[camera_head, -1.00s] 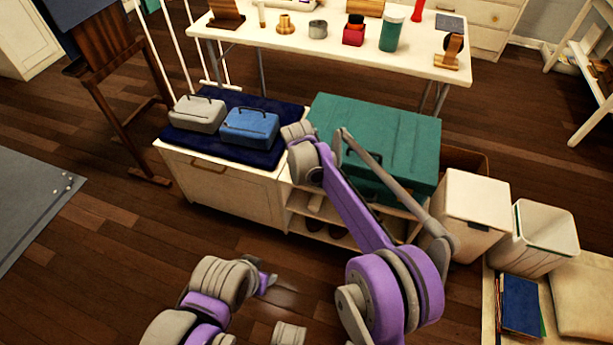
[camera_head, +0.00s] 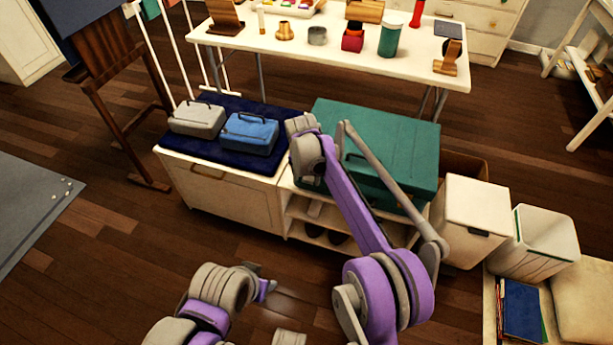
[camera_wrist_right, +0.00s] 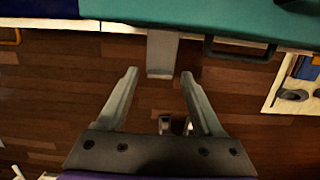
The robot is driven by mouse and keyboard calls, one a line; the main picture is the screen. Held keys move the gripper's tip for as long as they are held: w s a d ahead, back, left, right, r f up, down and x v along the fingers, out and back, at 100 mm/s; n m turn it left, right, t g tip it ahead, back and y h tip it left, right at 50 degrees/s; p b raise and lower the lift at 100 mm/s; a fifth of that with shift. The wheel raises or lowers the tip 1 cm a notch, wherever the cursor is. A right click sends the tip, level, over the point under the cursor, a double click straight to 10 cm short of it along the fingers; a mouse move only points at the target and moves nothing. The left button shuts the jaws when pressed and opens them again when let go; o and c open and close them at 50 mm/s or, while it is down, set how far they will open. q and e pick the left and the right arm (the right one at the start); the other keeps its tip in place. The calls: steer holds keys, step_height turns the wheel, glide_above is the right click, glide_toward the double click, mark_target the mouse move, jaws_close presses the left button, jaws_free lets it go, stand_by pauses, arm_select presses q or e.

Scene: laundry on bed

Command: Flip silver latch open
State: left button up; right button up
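A teal case (camera_head: 385,150) lies on the right part of the white cabinet in the head view. Its front edge also shows at the top of the right wrist view (camera_wrist_right: 225,18). A flat grey-silver latch (camera_wrist_right: 162,52) hangs from that edge, beside a dark handle (camera_wrist_right: 238,52). My right gripper (camera_wrist_right: 159,76) is open and empty. Its two fingertips lie either side of the latch's lower end in the picture; I cannot tell whether they touch it. In the head view my right arm hides part of the case's front. My left arm is low in that view, its fingers not discernible.
A grey case (camera_head: 197,118) and a blue case (camera_head: 249,133) sit on a navy cloth (camera_head: 210,150) left of the teal case. White bins (camera_head: 470,222) stand to the right. A white table (camera_head: 310,48) with small items stands behind. Wooden floor lies in front.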

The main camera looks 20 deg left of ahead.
step_height(320, 180, up, 11)
steer(key=s+p, duration=0.1)
steer(key=p, duration=0.1)
steer(key=shift+s+f, duration=0.15)
steer(key=shift+s, duration=0.2)
stand_by(0.5)
